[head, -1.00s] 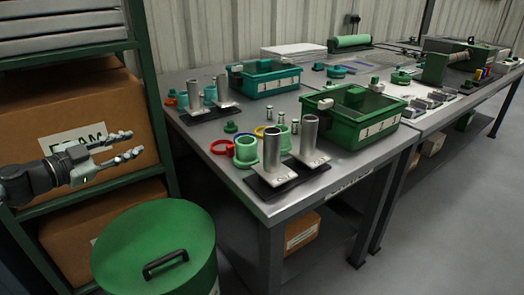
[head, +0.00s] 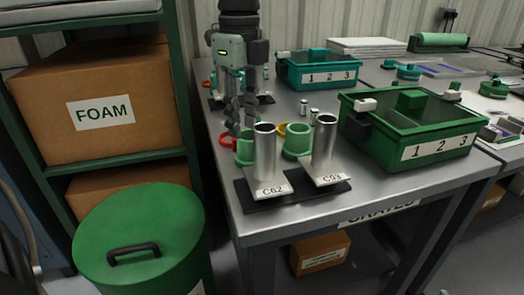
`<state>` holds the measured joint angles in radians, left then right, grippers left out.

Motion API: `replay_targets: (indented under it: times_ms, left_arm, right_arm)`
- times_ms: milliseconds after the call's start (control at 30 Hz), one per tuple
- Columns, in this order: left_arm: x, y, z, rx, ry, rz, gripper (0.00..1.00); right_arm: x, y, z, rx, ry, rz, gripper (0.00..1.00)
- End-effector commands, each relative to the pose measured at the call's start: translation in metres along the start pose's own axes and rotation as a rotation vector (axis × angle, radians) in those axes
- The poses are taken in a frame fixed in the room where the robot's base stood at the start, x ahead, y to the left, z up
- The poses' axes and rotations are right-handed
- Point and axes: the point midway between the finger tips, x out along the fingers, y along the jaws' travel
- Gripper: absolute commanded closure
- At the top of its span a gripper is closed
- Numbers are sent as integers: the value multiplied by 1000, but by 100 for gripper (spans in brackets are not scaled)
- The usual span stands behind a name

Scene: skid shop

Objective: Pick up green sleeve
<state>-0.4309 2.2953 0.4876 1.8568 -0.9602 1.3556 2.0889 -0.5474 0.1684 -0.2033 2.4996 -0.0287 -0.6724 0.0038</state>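Two light green sleeves stand on the steel table behind the metal posts. The right sleeve (head: 297,140) stands between that post and the post marked C93 (head: 324,142). My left gripper (head: 239,130) points down over the left sleeve. Its fingers look apart, with a narrow gap, and the tips show at the sleeve's upper rim. I cannot tell whether they touch it. My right gripper is out of view.
A dark base plate (head: 247,203) carries both posts at the table's front edge. A green crate (head: 375,140) stands to the right and a teal crate (head: 300,83) behind. A red ring (head: 226,142) lies beside the left sleeve. A lidded green drum (head: 140,225) stands front left.

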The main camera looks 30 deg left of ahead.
Motion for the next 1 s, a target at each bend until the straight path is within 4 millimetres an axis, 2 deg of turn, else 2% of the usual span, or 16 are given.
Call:
replay_targets:
  times_ms: [433, 567, 767, 1000]
  left_arm:
    - [60, -7, 6, 2, 7, 2, 69]
    - [68, -8, 6, 1, 7, -1, 69]
    - [68, -8, 6, 1, 7, -2, 69]
    - [68, -8, 6, 1, 7, -2, 98]
  right_arm:
    - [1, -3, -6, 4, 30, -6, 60]
    - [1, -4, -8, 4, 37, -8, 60]
    - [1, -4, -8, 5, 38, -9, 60]
    - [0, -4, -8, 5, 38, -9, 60]
